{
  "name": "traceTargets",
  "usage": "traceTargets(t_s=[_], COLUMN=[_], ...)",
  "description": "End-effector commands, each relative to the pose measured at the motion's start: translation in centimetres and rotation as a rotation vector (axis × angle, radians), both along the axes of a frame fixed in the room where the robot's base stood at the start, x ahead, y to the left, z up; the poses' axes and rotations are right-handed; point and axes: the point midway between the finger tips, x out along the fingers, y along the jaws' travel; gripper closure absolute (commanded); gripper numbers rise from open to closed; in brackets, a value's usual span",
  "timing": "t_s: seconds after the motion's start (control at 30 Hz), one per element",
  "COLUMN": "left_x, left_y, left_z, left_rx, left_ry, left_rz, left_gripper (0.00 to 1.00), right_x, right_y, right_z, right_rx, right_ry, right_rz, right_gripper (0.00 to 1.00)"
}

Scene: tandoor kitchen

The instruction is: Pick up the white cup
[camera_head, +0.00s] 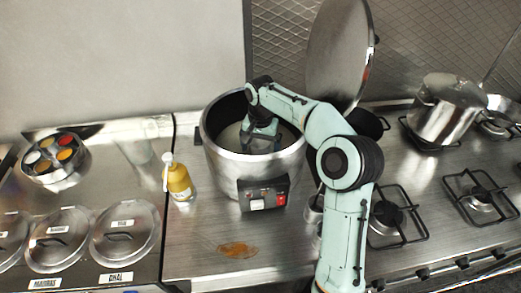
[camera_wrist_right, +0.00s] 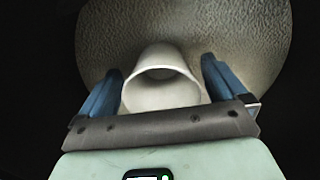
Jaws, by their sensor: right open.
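The white cup (camera_wrist_right: 160,95) shows in the right wrist view with its open mouth facing the camera, over a pale, rough round surface. My right gripper (camera_wrist_right: 162,82) is open, with one blue finger on each side of the cup. I cannot tell whether the fingers touch it. In the head view my right arm reaches over the large steel pot (camera_head: 225,165), and the right gripper (camera_head: 261,143) is down inside its mouth. The cup is hidden in the head view. My left gripper is not in view.
The pot's round lid (camera_head: 338,55) stands raised behind my arm. A yellow bottle (camera_head: 179,182) stands left of the pot. A brown spill (camera_head: 237,250) lies in front. Gas burners (camera_head: 388,215) and another pot (camera_head: 440,112) are at the right. Spice tins (camera_head: 53,158) are at the left.

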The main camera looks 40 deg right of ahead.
Motion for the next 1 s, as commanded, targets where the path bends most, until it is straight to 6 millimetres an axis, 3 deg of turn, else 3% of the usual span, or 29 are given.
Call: traceTargets(t_s=[0.27, 0.43, 0.47, 0.83, 1.0], left_x=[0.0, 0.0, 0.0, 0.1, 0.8], left_y=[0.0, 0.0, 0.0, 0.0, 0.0], left_z=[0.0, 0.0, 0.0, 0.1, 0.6], left_rx=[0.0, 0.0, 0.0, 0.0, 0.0], left_ry=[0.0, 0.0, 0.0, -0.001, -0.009], left_rz=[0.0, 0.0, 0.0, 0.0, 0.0], left_gripper=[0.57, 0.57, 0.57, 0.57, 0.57], right_x=[0.1, 0.1, 0.1, 0.1, 0.2], right_y=[0.0, 0.0, 0.0, 0.0, 0.0], right_z=[-0.3, -0.3, -0.3, 0.1, 2.7], right_rx=[0.0, 0.0, 0.0, -0.001, -0.002], right_ry=[-0.001, -0.001, -0.001, -0.003, -0.008], right_rz=[0.0, 0.0, 0.0, 0.0, 0.0], right_gripper=[0.02, 0.54, 0.58, 0.59, 0.59])
